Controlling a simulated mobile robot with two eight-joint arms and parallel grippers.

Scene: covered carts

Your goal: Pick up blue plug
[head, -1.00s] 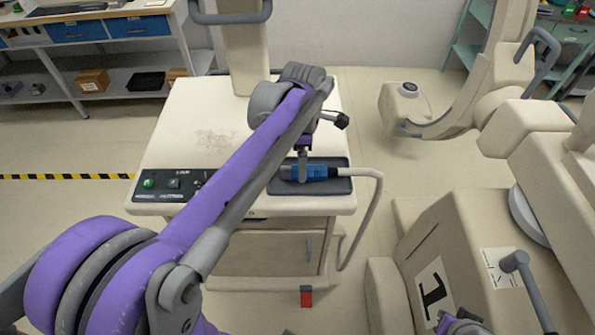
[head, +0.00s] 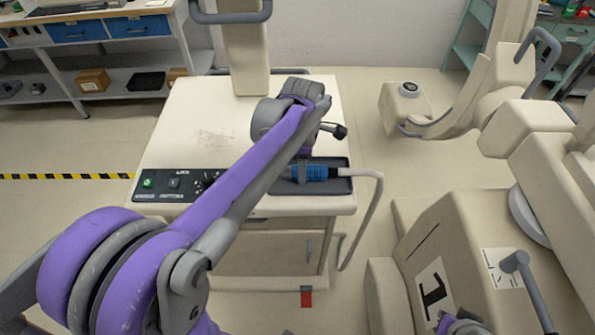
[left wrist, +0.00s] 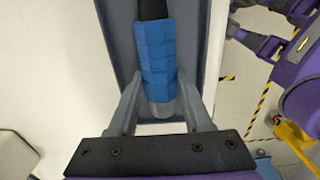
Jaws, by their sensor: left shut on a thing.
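The blue plug (head: 316,173) lies in a dark grey tray (head: 341,186) at the right front of the cart top, with a pale cable running off to the right. In the left wrist view the blue plug (left wrist: 157,60) has a clear end between the fingers and a black end at the top. My left gripper (head: 301,178) reaches down over the plug's left end. It is shut on the plug, with one finger on each side in the left wrist view (left wrist: 160,112). The plug appears still in the tray. My right gripper is not clearly visible.
The cart (head: 190,125) has a control panel (head: 165,188) with a green button at its front left. A large beige machine (head: 470,250) stands at the right. A workbench (head: 105,45) is at the back left. Floor is open between cart and machine.

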